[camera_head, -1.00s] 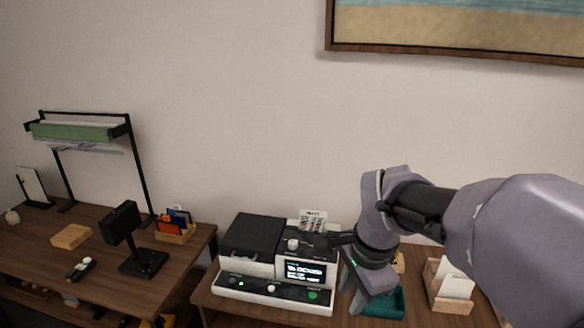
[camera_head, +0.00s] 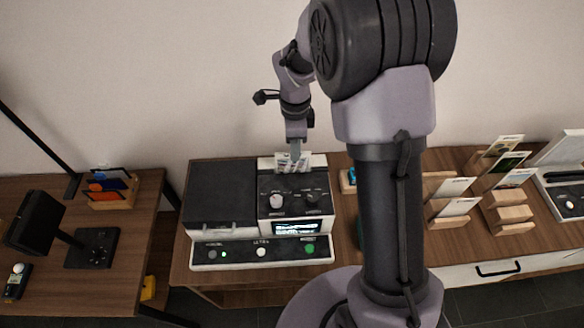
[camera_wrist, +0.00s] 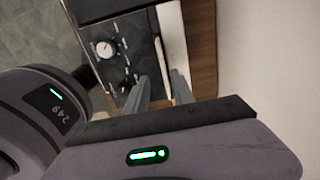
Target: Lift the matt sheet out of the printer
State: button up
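The printer (camera_head: 222,203) is a black and white machine with knobs, a lit screen and a front strip of buttons; part of it shows in the wrist view (camera_wrist: 112,18). The matt sheet (camera_head: 282,164), pale with small dark marks, stands upright at the printer's back right. My gripper (camera_head: 295,158) points down at the sheet's top edge, one finger overlapping it in the head view. In the wrist view, the two fingers (camera_wrist: 160,76) are apart at the printer's back edge. I cannot clearly make out the sheet between them.
Wooden card stands (camera_head: 448,222) with several cards stand right of my arm. A small holder (camera_head: 112,192) with coloured cards and a black stand (camera_head: 92,246) are on the left table. The wall is close behind the printer.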

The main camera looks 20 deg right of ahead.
aim_at(284, 164)
notch_tip(284, 164, down, 7)
jog(key=b, duration=0.1)
jog(key=shift+w, duration=0.45)
jog(key=shift+s+a+r, duration=0.1)
jog(key=shift+r, duration=0.1)
jog(key=shift+c, duration=0.4)
grip_shut()
